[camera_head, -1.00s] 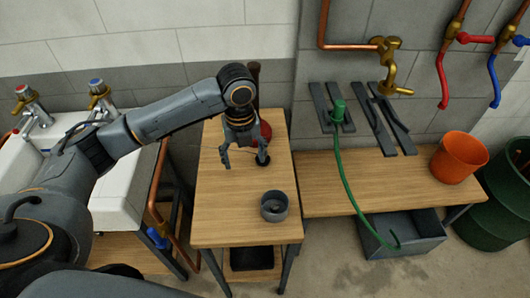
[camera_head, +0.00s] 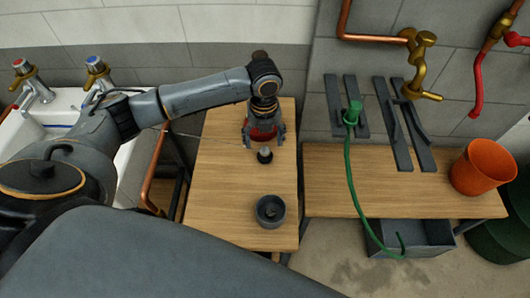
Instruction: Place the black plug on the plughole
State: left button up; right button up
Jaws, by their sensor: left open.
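The black plug (camera_head: 265,156) stands on the wooden table (camera_head: 220,200), near its right side. My left gripper (camera_head: 264,140) points down at the plug, fingers apart, one to each side and slightly behind it in the picture. Nothing is held; I cannot tell how high the fingertips are above the table. A thin line, perhaps the plug's chain, runs from the sink side toward the plug. The white sink (camera_head: 136,178) is at the left, largely covered by my left arm. The plughole does not show. My right gripper is out of view.
A dark grey cup (camera_head: 270,223) stands in front of the plug. A red plunger (camera_head: 262,134) is just behind my gripper. A lower bench (camera_head: 400,195) at the right holds an orange bucket (camera_head: 482,168) and green hose (camera_head: 352,180). The table's left part is clear.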

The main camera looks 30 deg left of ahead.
aim_at(265, 150)
pick_arm(q)
jog(key=shift+f, duration=0.5)
jog(key=shift+w+f, duration=0.15)
jog(key=shift+f, duration=0.1)
notch_tip(265, 150, down, 4)
jog(key=shift+f+p, duration=0.15)
jog(key=shift+p, duration=0.5)
jog(key=shift+w+f, duration=0.1)
jog(key=shift+f, duration=0.35)
jog(key=c, duration=0.3)
jog(key=shift+r, duration=0.1)
jog(key=c, duration=1)
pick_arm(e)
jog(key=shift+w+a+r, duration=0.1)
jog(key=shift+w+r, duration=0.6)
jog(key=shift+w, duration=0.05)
